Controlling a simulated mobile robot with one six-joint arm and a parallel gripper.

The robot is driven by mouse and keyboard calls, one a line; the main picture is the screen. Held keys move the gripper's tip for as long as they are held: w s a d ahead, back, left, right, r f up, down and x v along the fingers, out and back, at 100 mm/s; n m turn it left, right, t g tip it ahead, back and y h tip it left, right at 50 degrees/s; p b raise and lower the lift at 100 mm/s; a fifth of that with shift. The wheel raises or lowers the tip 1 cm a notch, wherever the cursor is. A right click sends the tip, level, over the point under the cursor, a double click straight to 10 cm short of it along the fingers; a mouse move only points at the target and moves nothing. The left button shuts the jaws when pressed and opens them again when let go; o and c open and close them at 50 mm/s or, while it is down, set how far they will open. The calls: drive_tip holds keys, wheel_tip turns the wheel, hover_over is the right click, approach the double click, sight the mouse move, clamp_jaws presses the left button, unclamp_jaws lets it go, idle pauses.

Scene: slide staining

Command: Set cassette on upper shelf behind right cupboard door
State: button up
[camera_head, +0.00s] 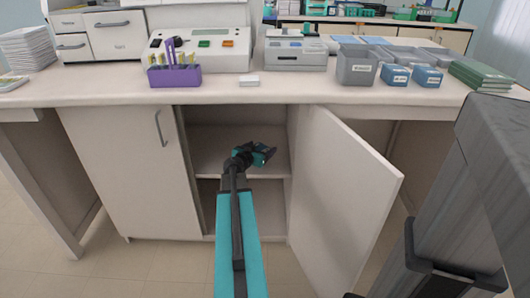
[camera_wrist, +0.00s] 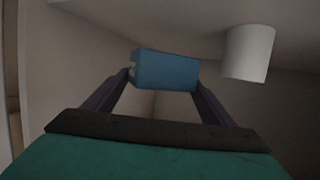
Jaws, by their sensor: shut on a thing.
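My gripper (camera_head: 262,154) reaches through the open front of the right cupboard, at the height of the upper shelf (camera_head: 212,160). In the wrist view my gripper (camera_wrist: 164,84) is shut on the blue cassette (camera_wrist: 165,70), one finger at each end. The cassette cannot be made out in the head view. The right cupboard door (camera_head: 345,200) stands swung open to the right. I cannot tell whether the cassette touches the shelf.
A white cylinder (camera_wrist: 248,54) shows right of the cassette in the wrist view, apart from it. The left cupboard door (camera_head: 135,170) is shut. The counter (camera_head: 110,92) above holds a purple rack (camera_head: 174,78), instruments and several boxes. The shelf's left part looks clear.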

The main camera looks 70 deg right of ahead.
sight(264, 146)
drive_tip(key=shift+s+d+f, duration=0.1)
drive_tip(key=shift+s+d, duration=0.15)
drive_tip(key=shift+d, duration=0.5)
drive_tip(key=shift+s+d+f, duration=0.1)
drive_tip(key=shift+s+d, duration=0.1)
drive_tip(key=shift+d, duration=0.5)
drive_tip(key=shift+f+b, duration=0.35)
drive_tip(key=shift+f, duration=1.35)
drive_tip(key=shift+f, duration=0.1)
drive_tip(key=o, duration=1.2)
